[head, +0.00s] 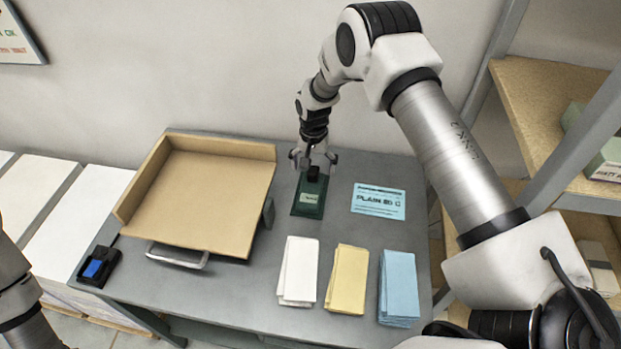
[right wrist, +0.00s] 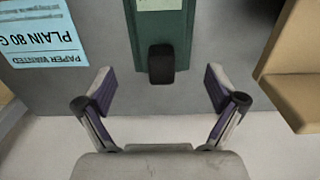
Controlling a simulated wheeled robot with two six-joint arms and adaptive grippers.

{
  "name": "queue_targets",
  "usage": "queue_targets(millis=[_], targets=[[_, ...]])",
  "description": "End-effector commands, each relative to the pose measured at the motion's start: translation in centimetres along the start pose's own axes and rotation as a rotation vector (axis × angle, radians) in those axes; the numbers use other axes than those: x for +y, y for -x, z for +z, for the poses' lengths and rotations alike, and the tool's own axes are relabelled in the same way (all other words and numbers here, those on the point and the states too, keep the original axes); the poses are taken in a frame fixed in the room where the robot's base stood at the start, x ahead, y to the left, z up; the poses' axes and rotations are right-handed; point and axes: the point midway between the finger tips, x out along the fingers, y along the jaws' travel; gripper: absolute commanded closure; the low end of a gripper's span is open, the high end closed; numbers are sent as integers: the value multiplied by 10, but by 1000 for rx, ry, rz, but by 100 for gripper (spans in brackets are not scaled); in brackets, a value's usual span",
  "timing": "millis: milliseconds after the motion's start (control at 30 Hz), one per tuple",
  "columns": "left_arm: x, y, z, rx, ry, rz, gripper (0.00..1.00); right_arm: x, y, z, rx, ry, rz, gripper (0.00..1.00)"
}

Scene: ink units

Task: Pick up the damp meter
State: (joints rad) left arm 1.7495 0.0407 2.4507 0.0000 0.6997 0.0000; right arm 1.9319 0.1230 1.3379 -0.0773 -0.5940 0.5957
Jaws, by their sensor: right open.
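A dark green device with a pale label and a black end, which looks like the damp meter (head: 308,197), lies on the grey table right of the cardboard tray. In the right wrist view, its green body (right wrist: 165,52) is at the top and its black end (right wrist: 161,64) points toward my gripper. My right gripper (head: 314,162) is over that black end, pointing down. In the wrist view its open fingers (right wrist: 159,90) stand either side of the black end, apart from it. Of my left arm only a link shows at the left edge; its gripper is out of view.
The cardboard tray (head: 215,205) is left of the device. A blue paper label (head: 378,201) lies to its right. White (head: 298,270), yellow (head: 346,279) and blue (head: 398,286) paper stacks lie in front. A black-and-blue unit (head: 97,268) sits front left. Shelving (head: 545,105) stands right.

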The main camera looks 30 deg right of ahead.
Motion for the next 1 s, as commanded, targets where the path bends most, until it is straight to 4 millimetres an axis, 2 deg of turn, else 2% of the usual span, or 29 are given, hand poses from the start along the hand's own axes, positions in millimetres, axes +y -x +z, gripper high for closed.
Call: queue_targets(millis=[167, 200, 300, 500, 533, 667, 700, 733, 1000], targets=[[0, 25, 0, 1, 0, 0, 60, -2, -24, 8, -2, 2, 3, 6], [0, 26, -1, 1, -1, 0, 60, -2, -34, 7, -2, 1, 2, 6], [0, 27, -1, 2, -1, 0, 60, -3, -47, 6, 1, 0, 0, 6], [0, 26, 0, 1, -1, 0, 60, -3, -50, 6, 2, 1, -1, 6], [0, 25, 0, 1, -1, 0, 60, -3, -50, 6, 2, 1, -1, 10], [0, 25, 0, 1, -1, 0, 60, -3, -50, 6, 1, 1, -1, 56], [0, 25, 0, 1, -1, 0, 60, -3, -50, 6, 1, 1, -1, 70], [0, 25, 0, 1, -1, 0, 60, -3, -50, 6, 1, 1, -1, 80], [0, 25, 0, 1, -1, 0, 60, -3, -51, 6, 1, 1, 0, 80]])
